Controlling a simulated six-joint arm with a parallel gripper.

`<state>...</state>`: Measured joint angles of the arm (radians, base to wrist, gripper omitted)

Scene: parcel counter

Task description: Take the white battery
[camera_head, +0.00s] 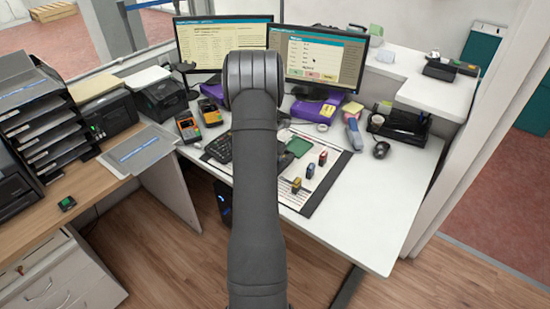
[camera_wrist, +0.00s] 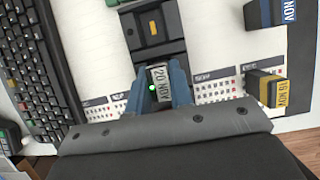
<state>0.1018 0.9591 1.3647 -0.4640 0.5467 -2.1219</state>
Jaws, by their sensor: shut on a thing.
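My gripper (camera_wrist: 160,84) is shut on a small block with a white face marked "20 NOV" (camera_wrist: 161,77), the one thing here that fits the white battery. The block sits between the two blue-grey fingers, and its lower part is hidden by the gripper body. I cannot tell whether it still touches the surface below. In the head view my arm hides the gripper and the block.
A yellow-faced block (camera_wrist: 268,90) marked "16 NOV" and a blue-faced block (camera_wrist: 275,12) stand to the right. A dark unit with a yellow patch (camera_wrist: 152,28) lies just beyond the fingers. A keyboard (camera_wrist: 30,70) is at left. The desk's front right (camera_head: 375,220) is clear.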

